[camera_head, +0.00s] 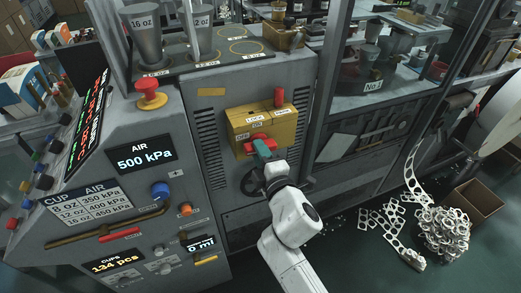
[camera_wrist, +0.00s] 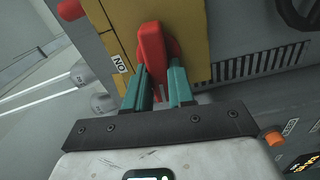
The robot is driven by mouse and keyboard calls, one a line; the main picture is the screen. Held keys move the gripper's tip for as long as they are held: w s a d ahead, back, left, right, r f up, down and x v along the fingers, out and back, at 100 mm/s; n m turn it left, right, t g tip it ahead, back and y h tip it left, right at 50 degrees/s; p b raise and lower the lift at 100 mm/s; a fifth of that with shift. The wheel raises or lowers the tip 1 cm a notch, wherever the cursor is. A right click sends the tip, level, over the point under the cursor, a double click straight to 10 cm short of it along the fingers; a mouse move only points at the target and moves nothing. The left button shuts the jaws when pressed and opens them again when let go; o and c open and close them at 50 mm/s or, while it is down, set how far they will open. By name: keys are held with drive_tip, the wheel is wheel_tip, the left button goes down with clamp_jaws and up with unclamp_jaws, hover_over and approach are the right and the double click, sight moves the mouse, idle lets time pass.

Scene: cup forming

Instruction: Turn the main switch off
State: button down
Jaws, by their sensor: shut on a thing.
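The main switch is a red rotary handle (camera_head: 249,147) on a yellow panel (camera_head: 284,135) of the grey machine. The panel has labels reading LOCK, ON and OFF. The red handle also shows in the wrist view (camera_wrist: 151,42), with an ON label left of it, seen upside down. My gripper (camera_head: 262,148) reaches the switch from below and in front. Its teal fingers (camera_wrist: 158,72) are shut on the lower part of the handle, one on each side. They hide part of the handle in the head view, and I cannot tell exactly which label it points to.
A red push button (camera_head: 148,94) stands on the control console at left, near the AIR display (camera_head: 145,160). A red piece (camera_head: 279,97) sits atop the yellow panel. A black handwheel (camera_head: 251,182) is just below. White scrap and a cardboard box (camera_head: 476,203) lie at right.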

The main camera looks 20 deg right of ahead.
drive_tip(key=shift+r+n, duration=0.1)
drive_tip(key=shift+n, duration=0.4)
drive_tip(key=shift+a, duration=0.1)
drive_tip(key=c, duration=1)
unclamp_jaws()
drive_tip(key=shift+w, duration=0.1)
drive_tip(key=shift+o, duration=0.2)
drive_tip(key=s, duration=1.1)
drive_tip(key=shift+b, duration=0.45)
drive_tip(key=shift+w, duration=0.1)
